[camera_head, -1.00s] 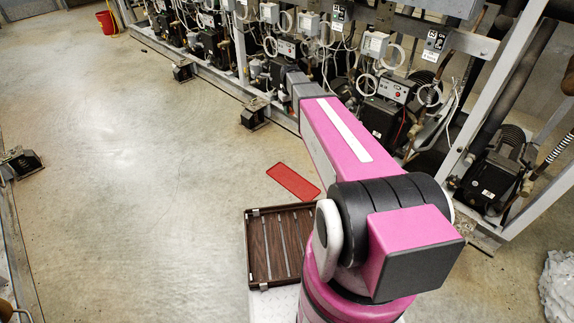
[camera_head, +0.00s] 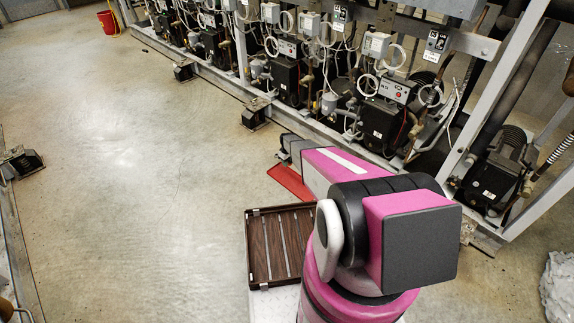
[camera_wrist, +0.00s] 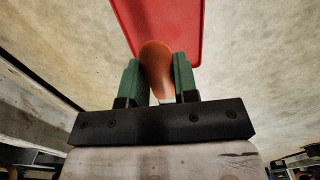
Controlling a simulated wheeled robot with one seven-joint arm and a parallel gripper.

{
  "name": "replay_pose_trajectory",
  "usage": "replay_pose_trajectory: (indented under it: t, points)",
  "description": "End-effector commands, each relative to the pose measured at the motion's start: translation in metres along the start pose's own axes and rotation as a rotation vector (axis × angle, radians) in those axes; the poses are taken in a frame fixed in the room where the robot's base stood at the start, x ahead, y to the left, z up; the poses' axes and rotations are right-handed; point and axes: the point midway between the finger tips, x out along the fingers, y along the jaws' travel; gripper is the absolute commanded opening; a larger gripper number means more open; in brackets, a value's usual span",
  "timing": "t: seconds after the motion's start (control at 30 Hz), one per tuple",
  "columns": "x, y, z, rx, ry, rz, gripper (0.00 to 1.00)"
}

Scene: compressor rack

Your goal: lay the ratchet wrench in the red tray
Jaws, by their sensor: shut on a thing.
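The red tray (camera_head: 290,183) lies on the floor in the head view, its right part hidden behind my arm. In the wrist view the red tray (camera_wrist: 190,25) fills the top middle, beyond the fingertips. My gripper (camera_wrist: 158,72) is shut, its two green fingers on either side of an orange-brown rounded handle (camera_wrist: 156,58). I take this for the ratchet wrench; only this handle end shows. It overlaps the tray's near edge in the picture; I cannot tell its height above the tray. In the head view the wrench cannot be made out.
A red bucket (camera_head: 107,23) stands far left.

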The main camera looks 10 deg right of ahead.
Motion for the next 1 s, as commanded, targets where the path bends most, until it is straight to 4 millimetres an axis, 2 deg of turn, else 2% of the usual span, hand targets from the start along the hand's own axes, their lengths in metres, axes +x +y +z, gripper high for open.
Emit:
replay_pose_trajectory:
  t: [0.1, 0.27, 0.47, 1.0]
  points:
    - [0.014, 0.0, -0.001, -0.009, 0.0, 0.0, 0.0]
    - [0.02, 0.0, 0.0, -0.011, 0.001, 0.001, 0.0]
    - [0.037, 0.0, 0.0, -0.011, 0.0, 0.0, 0.0]
    - [0.104, 0.001, -0.001, -0.01, 0.0, 0.0, 0.0]
